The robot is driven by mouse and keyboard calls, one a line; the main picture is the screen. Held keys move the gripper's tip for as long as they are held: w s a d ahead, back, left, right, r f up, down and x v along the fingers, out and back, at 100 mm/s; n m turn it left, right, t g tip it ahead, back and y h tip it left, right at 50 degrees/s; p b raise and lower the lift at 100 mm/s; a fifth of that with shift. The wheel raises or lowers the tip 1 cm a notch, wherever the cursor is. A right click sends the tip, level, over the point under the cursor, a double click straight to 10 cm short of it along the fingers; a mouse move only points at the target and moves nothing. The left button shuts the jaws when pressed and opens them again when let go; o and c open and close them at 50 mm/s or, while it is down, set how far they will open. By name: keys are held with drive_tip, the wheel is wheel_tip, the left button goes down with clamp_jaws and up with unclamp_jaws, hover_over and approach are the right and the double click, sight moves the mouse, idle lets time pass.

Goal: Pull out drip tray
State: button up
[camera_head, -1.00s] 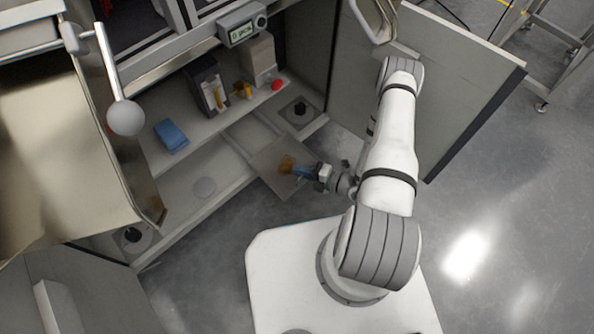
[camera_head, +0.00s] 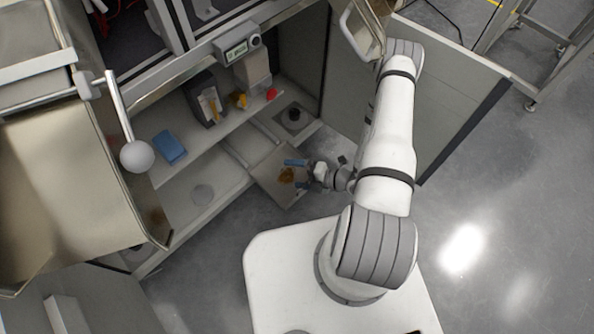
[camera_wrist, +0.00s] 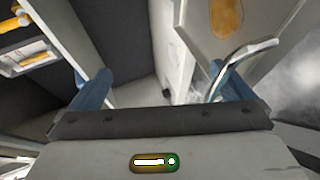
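The drip tray (camera_head: 262,172) is a flat grey metal tray with an orange-brown stain. It sticks out at an angle past the front of the cabinet's bottom level. In the wrist view, the tray (camera_wrist: 193,25) is at the upper right, with a silver bar handle (camera_wrist: 250,50) on its edge. My gripper (camera_head: 292,174) is over the tray's outer end. Its two blue fingers are spread apart, as the wrist view also shows (camera_wrist: 150,75). The handle passes close to the right finger there; I cannot tell whether they touch. Nothing is gripped.
The cabinet shelf (camera_head: 195,135) above holds a blue block (camera_head: 169,147), a dark box (camera_head: 205,98), yellow items and a red object (camera_head: 272,94). An open cabinet door (camera_head: 450,105) stands on the right behind my arm. The floor (camera_head: 205,270) left of my base is clear.

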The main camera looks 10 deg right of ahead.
wheel_tip(320, 180, up, 6)
drive_tip(key=w+t+y, duration=0.1)
drive_tip(key=shift+t, duration=0.3)
drive_tip(key=shift+w+a, duration=0.1)
drive_tip(key=s+d+f+g+h, duration=0.1)
drive_tip(key=s+d+f+g, duration=0.1)
drive_tip(key=s+d+f, duration=0.1)
drive_tip(key=shift+s+f, duration=0.4)
drive_tip(key=shift+f, duration=0.05)
drive_tip(key=shift+s+d, duration=0.35)
drive_tip(key=shift+d, duration=0.1)
drive_tip(key=c, duration=1.4)
drive_tip(key=shift+s+d+r+p, duration=0.1)
drive_tip(key=shift+s+d+p, duration=0.1)
drive_tip(key=shift+s+d, duration=0.6)
drive_tip(key=shift+s+d+r+p, duration=0.15)
drive_tip(key=shift+s+d, duration=0.4)
drive_tip(key=shift+d, duration=0.4)
drive_tip(key=shift+f, duration=0.1)
